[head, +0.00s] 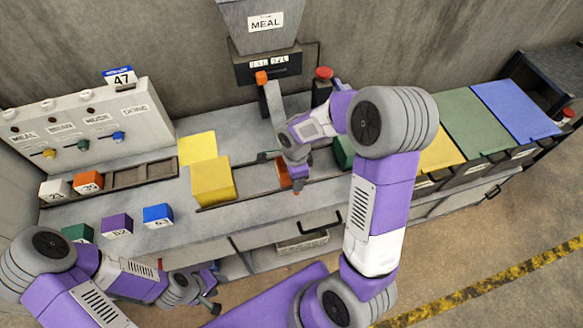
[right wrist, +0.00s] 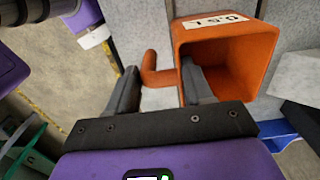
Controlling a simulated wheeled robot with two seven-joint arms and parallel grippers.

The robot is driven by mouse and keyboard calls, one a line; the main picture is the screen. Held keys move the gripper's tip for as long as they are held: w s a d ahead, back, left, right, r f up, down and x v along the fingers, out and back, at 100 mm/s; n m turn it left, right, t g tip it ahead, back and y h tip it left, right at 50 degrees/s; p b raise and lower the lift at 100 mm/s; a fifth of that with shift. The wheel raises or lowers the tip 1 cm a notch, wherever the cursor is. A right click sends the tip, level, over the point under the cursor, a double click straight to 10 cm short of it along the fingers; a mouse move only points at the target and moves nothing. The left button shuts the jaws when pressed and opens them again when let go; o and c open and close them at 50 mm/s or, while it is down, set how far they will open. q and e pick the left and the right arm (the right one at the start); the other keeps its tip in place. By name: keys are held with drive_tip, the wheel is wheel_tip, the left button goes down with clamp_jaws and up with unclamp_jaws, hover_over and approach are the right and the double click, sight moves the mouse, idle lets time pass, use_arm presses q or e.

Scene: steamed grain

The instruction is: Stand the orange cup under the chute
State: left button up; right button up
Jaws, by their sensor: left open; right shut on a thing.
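The orange cup (head: 282,174) is at the front middle of the counter, mostly hidden by my right gripper (head: 296,176). In the right wrist view the cup (right wrist: 245,60) shows its open mouth, a "0.5 L" label and a handle on its left. My right gripper (right wrist: 160,82) is shut on the cup, its fingers either side of the handle and near wall. Whether the cup touches the counter cannot be told. The chute (head: 268,66), below the grey MEAL hopper (head: 264,22), is at the back, with an orange-tipped lever. My left gripper (head: 213,289) is open and empty before the counter.
A yellow block (head: 212,181) stands left of the cup. A green thing (head: 344,152) is partly hidden behind my right arm. A red button (head: 323,73) is right of the chute. Numbered blocks and a control panel (head: 85,130) are at left; coloured lids (head: 475,120) at right.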

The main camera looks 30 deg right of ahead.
drive_tip(key=w, duration=0.2)
drive_tip(key=w+d, duration=0.1)
drive_tip(key=w, duration=0.1)
drive_tip(key=shift+s+f, duration=0.1)
drive_tip(key=shift+f, duration=0.65)
drive_tip(key=shift+f, duration=0.15)
drive_tip(key=o, duration=1.2)
